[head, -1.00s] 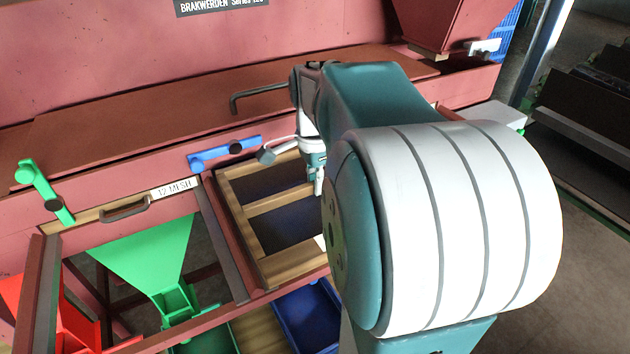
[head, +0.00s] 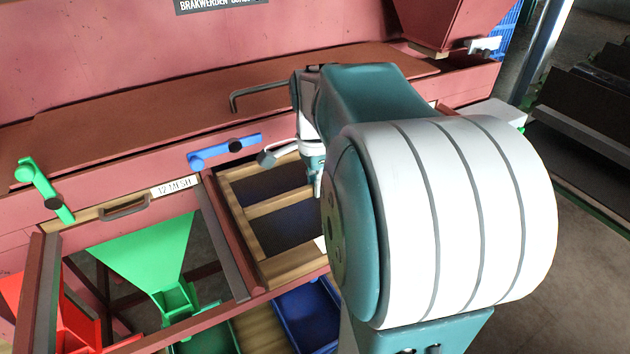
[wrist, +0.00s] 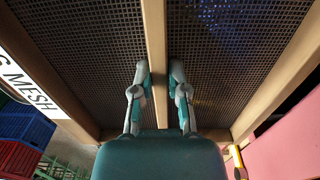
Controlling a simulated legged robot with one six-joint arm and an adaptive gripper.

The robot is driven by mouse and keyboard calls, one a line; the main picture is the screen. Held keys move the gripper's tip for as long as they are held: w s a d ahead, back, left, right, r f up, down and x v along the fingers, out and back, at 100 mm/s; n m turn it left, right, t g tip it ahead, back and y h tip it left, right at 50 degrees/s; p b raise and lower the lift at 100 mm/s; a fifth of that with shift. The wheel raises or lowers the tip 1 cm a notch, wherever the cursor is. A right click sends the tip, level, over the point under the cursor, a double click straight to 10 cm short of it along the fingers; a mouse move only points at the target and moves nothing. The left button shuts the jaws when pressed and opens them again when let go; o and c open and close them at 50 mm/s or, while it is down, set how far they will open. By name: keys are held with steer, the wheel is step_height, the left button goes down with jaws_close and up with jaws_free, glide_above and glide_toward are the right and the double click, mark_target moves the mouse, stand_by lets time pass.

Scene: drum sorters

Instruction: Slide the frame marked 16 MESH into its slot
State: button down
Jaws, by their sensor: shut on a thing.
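The wooden frame (head: 292,263) with dark mesh lies between the rails of the bay right of the 12 MESH slot in the head view. In the wrist view its wooden middle bar (wrist: 154,35) runs between my fingers, with mesh on both sides. A white label (wrist: 28,80) on its end rail reads "MESH", with the number partly cut off. My gripper (wrist: 158,72) is shut on the middle bar; it also shows small in the head view (head: 316,172), partly behind my arm. The frame's right side is hidden by my arm.
A blue latch (head: 223,152) sits on the machine's front above the bay, and a green latch (head: 45,190) farther left. A frame marked 12 MESH (head: 125,207) sits in the left slot. Green (head: 150,262) and red (head: 75,318) chutes and a blue bin (head: 308,318) are below.

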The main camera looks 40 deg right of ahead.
steer(key=shift+f, duration=0.8)
steer(key=c, duration=0.6)
jaws_free()
steer(key=shift+o, duration=0.2)
step_height(320, 180, up, 12)
steer(key=shift+w, duration=0.15)
steer(key=s+a+f+n+t, duration=0.1)
steer(key=a+n, duration=0.2)
steer(key=a, duration=0.1)
steer(key=s+a+f+n+t, duration=0.1)
steer(key=a+n, duration=0.3)
steer(key=s+a+f+n, duration=0.1)
steer(key=a+n, duration=0.2)
steer(key=a, duration=0.1)
steer(key=shift+s+a+n+t+h, duration=0.2)
steer(key=shift+a+n+t+h, duration=0.1)
steer(key=shift+t+h, duration=0.1)
steer(key=s+a+f+n+t, duration=0.1)
steer(key=a+n, duration=0.1)
steer(key=n, duration=0.1)
steer(key=s+a+f+n+t, duration=0.1)
steer(key=s+a+f+n, duration=0.1)
steer(key=a+n, duration=0.1)
steer(key=s+a+f+n+t, duration=0.1)
steer(key=s+a+f+n, duration=0.1)
steer(key=n, duration=0.2)
steer(key=shift+s+a+f+y, duration=0.1)
steer(key=shift+a+f+y, duration=0.15)
steer(key=shift+a+y, duration=0.15)
